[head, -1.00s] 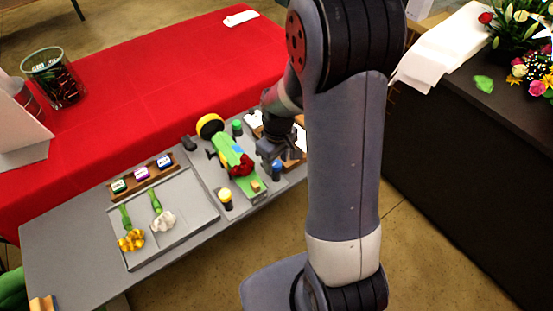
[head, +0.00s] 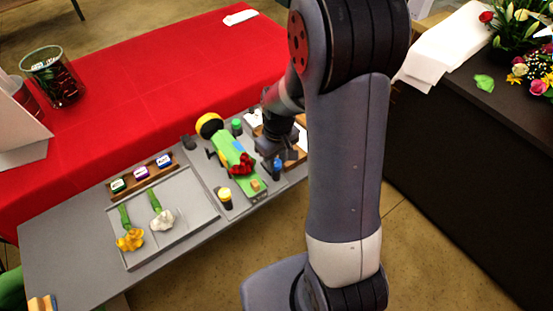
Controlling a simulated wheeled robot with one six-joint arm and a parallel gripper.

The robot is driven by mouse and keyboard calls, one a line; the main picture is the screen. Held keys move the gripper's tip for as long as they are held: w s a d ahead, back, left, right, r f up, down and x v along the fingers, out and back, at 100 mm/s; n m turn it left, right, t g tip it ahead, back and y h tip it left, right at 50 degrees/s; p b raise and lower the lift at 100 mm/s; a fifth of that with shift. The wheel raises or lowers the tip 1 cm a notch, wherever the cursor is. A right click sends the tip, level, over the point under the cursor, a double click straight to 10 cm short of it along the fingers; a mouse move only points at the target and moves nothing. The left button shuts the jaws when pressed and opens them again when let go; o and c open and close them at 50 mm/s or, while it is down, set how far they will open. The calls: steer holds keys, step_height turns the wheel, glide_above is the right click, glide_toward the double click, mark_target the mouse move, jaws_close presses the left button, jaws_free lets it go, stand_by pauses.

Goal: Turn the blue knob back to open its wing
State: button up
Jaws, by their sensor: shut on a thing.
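The blue knob (head: 277,170) stands on the right part of the grey station, near its front edge. My gripper (head: 275,158) is at the knob's top, shut on it; the fingers are small and dark, and their exact contact is hard to see. Left of the knob, a green wrap (head: 228,155) lies with a red flower (head: 243,164) on it. A green knob (head: 237,126) stands behind, and a yellow-topped knob (head: 225,197) stands at the front left. Which flap is the blue knob's wing is not clear.
A grey tray (head: 196,237) holds a yellow flower (head: 131,240) and a white flower (head: 163,220). A wooden rack (head: 127,193) with small coloured blocks stands behind it. A yellow roll (head: 209,124) is at the back.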

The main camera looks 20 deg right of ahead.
steer(key=m+b, duration=0.1)
steer(key=m, duration=0.3)
steer(key=m+b, duration=0.1)
steer(key=m, duration=0.4)
steer(key=m+b, duration=0.1)
steer(key=m, duration=0.3)
steer(key=shift+m+t, duration=0.3)
steer(key=shift+m, duration=1.5)
steer(key=shift+a, duration=0.1)
steer(key=o, duration=1)
steer(key=shift+c, duration=0.2)
steer(key=shift+r, duration=0.1)
